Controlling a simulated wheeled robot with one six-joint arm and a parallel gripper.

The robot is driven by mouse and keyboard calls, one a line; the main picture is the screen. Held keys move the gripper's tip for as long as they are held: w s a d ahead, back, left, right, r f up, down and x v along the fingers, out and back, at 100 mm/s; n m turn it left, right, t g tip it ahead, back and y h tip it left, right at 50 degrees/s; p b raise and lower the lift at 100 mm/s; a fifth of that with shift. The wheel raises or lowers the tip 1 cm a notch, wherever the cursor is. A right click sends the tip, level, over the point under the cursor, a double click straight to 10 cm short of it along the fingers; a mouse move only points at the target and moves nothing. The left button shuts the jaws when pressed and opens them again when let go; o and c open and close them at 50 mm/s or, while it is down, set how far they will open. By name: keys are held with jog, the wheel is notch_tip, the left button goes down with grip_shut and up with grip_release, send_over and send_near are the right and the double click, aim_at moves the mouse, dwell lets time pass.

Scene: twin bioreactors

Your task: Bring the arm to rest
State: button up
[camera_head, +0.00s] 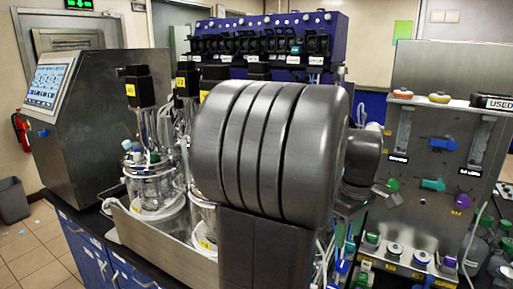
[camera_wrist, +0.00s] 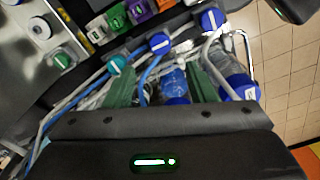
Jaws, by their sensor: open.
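My arm fills the middle of the head view, its large grey joint (camera_head: 280,150) standing in front of the bench. My gripper (camera_wrist: 160,76) shows in the wrist view as two greenish fingers standing apart. I see nothing clamped between them. Tubing and a clear bottle (camera_wrist: 174,82) with a blue cap show beyond the gap; I cannot tell how far off they are. In the head view the gripper is mostly hidden behind my arm.
Glass bioreactor vessels (camera_head: 155,185) stand in a metal tray left of my arm. A panel with valves and knobs (camera_head: 435,150) is on the right. Blue-capped bottles (camera_wrist: 240,88) and tubes crowd near my gripper.

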aim_at(342, 263)
notch_tip(342, 263, down, 9)
jog(key=shift+f, duration=0.1)
dwell(0.5)
